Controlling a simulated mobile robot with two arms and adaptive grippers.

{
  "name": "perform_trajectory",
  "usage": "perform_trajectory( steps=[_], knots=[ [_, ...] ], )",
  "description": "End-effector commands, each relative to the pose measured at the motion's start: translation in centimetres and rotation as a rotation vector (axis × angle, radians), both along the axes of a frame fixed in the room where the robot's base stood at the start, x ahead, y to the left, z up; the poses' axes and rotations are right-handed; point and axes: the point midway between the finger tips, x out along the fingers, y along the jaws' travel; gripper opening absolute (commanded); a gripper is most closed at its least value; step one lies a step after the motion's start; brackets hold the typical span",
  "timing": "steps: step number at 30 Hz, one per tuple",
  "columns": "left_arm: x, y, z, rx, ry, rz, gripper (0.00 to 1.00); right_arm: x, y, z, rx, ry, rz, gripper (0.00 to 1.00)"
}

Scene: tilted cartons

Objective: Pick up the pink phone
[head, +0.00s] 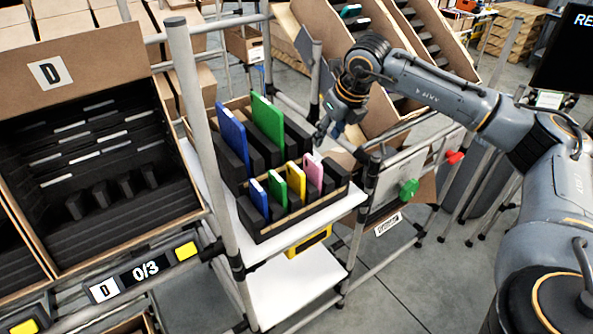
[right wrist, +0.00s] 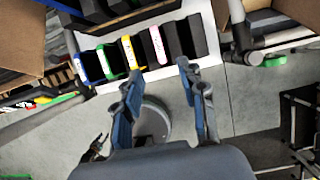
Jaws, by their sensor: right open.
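The pink phone (head: 313,171) stands upright in the front row of a black slotted holder (head: 262,232), right of the yellow phone. It also shows in the right wrist view (right wrist: 158,45), beyond the fingertips. My right gripper (head: 328,128) is above and behind the pink phone in the head view, apart from it. In the right wrist view my right gripper (right wrist: 157,82) is open, with nothing between its blue-padded fingers. My left gripper is in neither view.
Yellow (head: 294,181), green (head: 277,188) and blue (head: 259,199) phones stand left of the pink one. Taller blue (head: 232,134) and green (head: 268,124) devices stand behind. A grey post (head: 200,130) rises left of the holder. An empty carton (head: 105,225) marked D is at left.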

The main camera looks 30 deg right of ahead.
Motion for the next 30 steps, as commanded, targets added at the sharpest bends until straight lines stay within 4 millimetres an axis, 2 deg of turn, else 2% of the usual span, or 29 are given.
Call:
perform_trajectory(
  steps=[10, 17, 20, 24, 30],
  knots=[
    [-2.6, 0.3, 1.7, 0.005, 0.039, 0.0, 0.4, 2.4, 0.3, -5.7, 0.003, 0.003, 0.001, 0.41],
    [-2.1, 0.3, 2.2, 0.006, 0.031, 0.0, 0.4, 3.2, 0.4, -7.6, 0.002, 0.0, 0.002, 0.41],
    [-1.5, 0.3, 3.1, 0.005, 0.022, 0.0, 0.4, 3.6, 0.4, -8.3, 0.002, 0.003, 0.002, 0.41],
    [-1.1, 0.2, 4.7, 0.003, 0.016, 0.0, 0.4, 4.5, 0.5, -10.2, 0.002, 0.004, 0.003, 0.41],
    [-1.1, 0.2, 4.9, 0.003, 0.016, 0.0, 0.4, 5.2, 0.5, -12.2, 0.003, 0.001, 0.001, 0.41]
  ],
)
